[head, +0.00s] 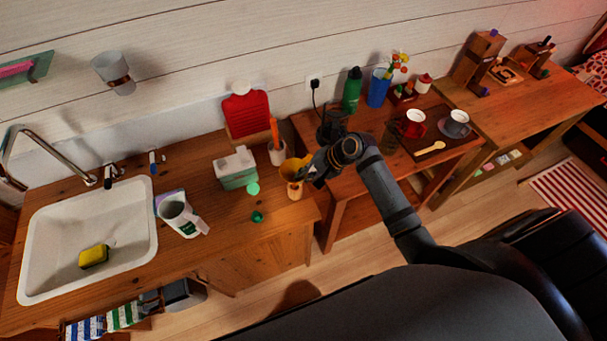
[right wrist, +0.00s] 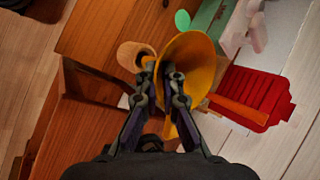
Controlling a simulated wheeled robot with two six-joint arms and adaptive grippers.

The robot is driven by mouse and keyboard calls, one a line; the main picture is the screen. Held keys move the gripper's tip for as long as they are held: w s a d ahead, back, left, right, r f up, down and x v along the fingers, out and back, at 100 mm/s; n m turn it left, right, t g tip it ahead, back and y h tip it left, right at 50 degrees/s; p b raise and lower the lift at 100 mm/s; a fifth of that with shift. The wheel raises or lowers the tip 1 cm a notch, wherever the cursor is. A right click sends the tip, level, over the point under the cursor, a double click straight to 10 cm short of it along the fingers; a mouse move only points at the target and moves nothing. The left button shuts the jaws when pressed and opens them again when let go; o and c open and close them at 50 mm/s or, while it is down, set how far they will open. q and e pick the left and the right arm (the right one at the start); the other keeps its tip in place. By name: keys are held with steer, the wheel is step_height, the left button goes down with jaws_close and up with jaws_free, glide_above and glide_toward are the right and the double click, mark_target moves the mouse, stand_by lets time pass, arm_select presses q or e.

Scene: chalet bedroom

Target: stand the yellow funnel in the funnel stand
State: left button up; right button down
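The yellow funnel (head: 290,168) is in my right gripper (head: 305,174), over the right end of the sink counter. In the right wrist view the fingers (right wrist: 161,78) close on the wall of the funnel (right wrist: 199,58), whose wide mouth and dark hole show. The funnel stand (head: 295,190), a small light-wood piece, is just below the funnel in the head view. In the right wrist view the stand (right wrist: 128,55) shows to the left of the fingers, partly covered. I cannot tell the gap between spout and stand. My left gripper is not in view.
A white cup with an orange-handled tool (head: 277,154) and a green-and-white tissue box (head: 236,170) stand close by on the counter (head: 222,228). A green lid (head: 257,217) lies in front. A red hot-water bottle (head: 247,113) leans behind.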

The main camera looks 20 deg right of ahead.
steer(key=shift+f+b, duration=0.9)
steer(key=shift+f, duration=1.95)
steer(key=c, duration=1.4)
jaws_free()
steer(key=shift+c, duration=0.2)
steer(key=shift+r, duration=0.15)
steer(key=v, duration=1.1)
steer(key=shift+d+r, duration=0.25)
steer(key=shift+r, duration=0.05)
steer(key=shift+s, duration=0.15)
